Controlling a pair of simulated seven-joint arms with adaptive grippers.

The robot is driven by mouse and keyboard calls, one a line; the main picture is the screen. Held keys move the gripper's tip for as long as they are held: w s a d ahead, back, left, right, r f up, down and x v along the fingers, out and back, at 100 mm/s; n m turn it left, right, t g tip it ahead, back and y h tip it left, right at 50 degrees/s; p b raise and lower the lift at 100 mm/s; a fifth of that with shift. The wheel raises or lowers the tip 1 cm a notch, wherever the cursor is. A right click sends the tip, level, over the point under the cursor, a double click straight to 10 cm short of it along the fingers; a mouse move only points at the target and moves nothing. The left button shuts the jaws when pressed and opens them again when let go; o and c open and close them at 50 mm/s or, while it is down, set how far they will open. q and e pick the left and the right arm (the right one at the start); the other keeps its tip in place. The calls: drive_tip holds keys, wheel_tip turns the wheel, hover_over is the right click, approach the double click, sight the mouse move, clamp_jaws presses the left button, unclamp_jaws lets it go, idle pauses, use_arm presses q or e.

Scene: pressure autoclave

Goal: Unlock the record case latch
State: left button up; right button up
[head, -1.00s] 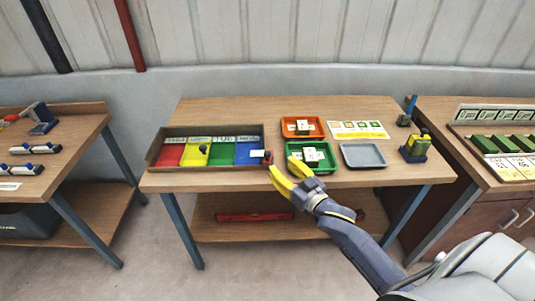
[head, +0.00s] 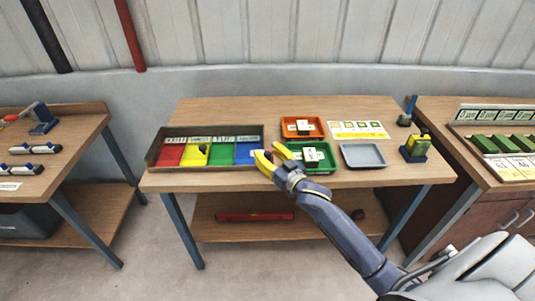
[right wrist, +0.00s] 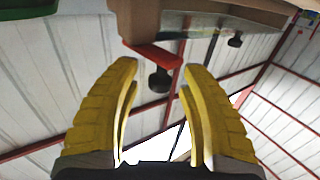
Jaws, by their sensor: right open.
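The record case (head: 158,155) is a shallow brown tray-like box on the middle table. It has red, yellow, green and blue sections and a row of labels along the back. My right gripper (head: 272,153) is at the case's right end, with its yellow fingers apart and nothing held. The gripper covers the latch area in the head view. In the right wrist view, a red latch bar (right wrist: 150,53) runs from the case's brown edge (right wrist: 160,18). A dark knob (right wrist: 160,81) on it shows between the open fingers (right wrist: 160,68); contact cannot be told. My left gripper is out of view.
An orange tray (head: 287,133) and a green tray (head: 334,167) stand just right of the case, close to my right gripper. A grey tray (head: 362,155), a yellow-edged card (head: 358,130) and a yellow-and-dark device (head: 415,148) are farther right. The table's front strip is clear.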

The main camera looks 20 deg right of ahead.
drive_tip(key=shift+c, duration=0.3)
clamp_jaws()
drive_tip(key=shift+s+d+r+n+g+y, duration=0.15)
drive_tip(key=shift+n+g+y, duration=0.1)
drive_tip(key=shift+n+y, duration=0.5)
drive_tip(key=shift+d+n+g+y, duration=0.2)
drive_tip(key=shift+n+y, duration=0.25)
drive_tip(key=shift+y, duration=0.9)
drive_tip(key=shift+o, duration=0.3)
unclamp_jaws()
drive_tip(key=shift+s+d, duration=0.1)
drive_tip(key=v, duration=1.2)
